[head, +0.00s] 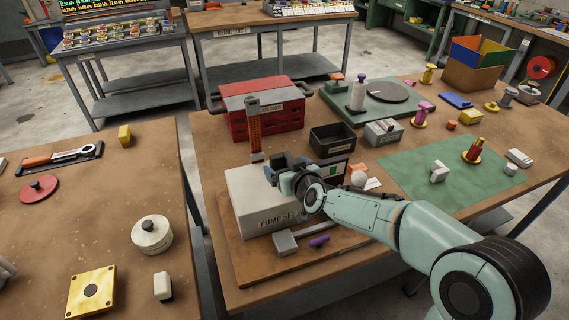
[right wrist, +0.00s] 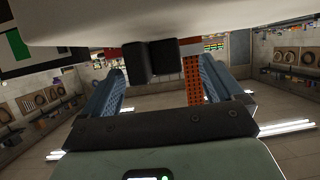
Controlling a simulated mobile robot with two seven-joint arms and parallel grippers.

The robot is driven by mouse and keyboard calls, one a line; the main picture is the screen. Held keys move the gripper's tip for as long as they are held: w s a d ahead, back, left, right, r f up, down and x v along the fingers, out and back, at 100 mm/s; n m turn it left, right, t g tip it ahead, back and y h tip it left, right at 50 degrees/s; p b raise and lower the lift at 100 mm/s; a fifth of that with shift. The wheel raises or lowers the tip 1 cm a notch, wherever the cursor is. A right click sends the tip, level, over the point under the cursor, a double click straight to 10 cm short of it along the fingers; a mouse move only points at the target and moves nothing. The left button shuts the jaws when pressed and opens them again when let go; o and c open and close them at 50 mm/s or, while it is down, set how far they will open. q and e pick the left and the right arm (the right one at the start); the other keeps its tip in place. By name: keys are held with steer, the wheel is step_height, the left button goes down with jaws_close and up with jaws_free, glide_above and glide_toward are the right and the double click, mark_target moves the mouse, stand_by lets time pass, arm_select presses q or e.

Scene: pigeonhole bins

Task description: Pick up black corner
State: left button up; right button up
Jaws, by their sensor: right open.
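A small black block-like piece (right wrist: 150,62), apparently the black corner, shows in the right wrist view against the edge of a white box (right wrist: 200,22). In the head view this box (head: 245,200) is marked "PUMP SET", and my gripper and arm hide the black piece or make it hard to pick out. My right gripper (head: 277,165) is open at the box's top. In the right wrist view the black piece appears between its two blue-grey fingers (right wrist: 165,85); I cannot tell whether either touches it. My left gripper is not in view.
An orange perforated post (head: 254,132) stands close behind my right gripper. A red case (head: 262,108) and a black open bin (head: 333,140) are behind. A grey block (head: 285,243) and a purple piece (head: 319,241) lie in front. The green mat (head: 410,165) has clear room.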

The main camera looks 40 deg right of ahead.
mark_target(282, 163)
steer(key=x, duration=0.4)
steer(key=shift+s+d+f, duration=0.1)
steer(key=shift+s, duration=0.05)
steer(key=c, duration=1.1)
